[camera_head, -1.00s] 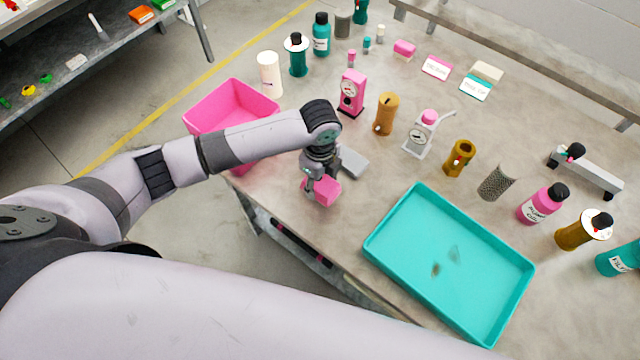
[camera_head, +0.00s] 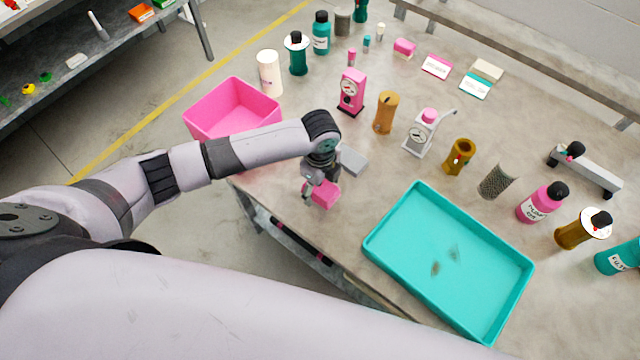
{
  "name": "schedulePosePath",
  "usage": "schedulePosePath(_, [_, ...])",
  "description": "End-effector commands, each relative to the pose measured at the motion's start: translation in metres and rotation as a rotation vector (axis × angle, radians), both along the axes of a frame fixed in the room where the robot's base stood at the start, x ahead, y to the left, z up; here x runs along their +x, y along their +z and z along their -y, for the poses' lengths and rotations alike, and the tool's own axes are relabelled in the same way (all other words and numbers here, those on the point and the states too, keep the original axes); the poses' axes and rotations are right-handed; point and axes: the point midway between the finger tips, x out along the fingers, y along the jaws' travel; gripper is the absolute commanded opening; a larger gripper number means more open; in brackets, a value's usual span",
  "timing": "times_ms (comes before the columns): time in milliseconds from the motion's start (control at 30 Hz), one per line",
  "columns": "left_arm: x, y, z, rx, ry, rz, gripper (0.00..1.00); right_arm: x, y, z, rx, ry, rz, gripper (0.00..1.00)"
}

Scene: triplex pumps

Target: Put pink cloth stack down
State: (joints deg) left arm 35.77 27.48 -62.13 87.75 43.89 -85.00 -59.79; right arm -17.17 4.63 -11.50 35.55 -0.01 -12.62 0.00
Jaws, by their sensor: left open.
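The pink cloth stack (camera_head: 326,196) is a small pink block near the front edge of the table, between the pink bin and the teal tray. My left gripper (camera_head: 318,193) points down right at it and is open, with its fingers at the stack. The arm and wrist hide part of the stack, and I cannot tell whether it rests fully on the table. My right gripper is not in view.
A grey block (camera_head: 352,161) lies just behind the gripper. The pink bin (camera_head: 232,108) stands to the left, the teal tray (camera_head: 450,262) to the right. A pink gauge device (camera_head: 352,92), a brown cylinder (camera_head: 386,113) and several bottles stand farther back.

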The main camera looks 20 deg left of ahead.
Motion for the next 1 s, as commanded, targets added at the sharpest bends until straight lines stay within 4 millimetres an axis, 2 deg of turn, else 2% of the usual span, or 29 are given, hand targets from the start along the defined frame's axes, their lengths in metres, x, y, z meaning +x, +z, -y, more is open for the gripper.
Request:
schedulePosePath(200, [0.0, 0.001, 0.0, 0.0, 0.0, 0.001, 0.69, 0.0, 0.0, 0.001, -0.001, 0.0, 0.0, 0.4])
schedulePosePath(333, [0.001, 0.011, 0.0, -0.002, 0.001, 0.002, 0.69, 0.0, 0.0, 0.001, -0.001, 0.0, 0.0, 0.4])
schedulePosePath(800, [0.001, 0.103, 0.0, -0.001, 0.0, 0.004, 0.69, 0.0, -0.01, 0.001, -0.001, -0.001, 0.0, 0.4])
schedulePosePath(1000, [0.0, 0.121, 0.0, 0.0, 0.001, 0.001, 0.69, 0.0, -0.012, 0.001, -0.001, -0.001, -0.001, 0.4])
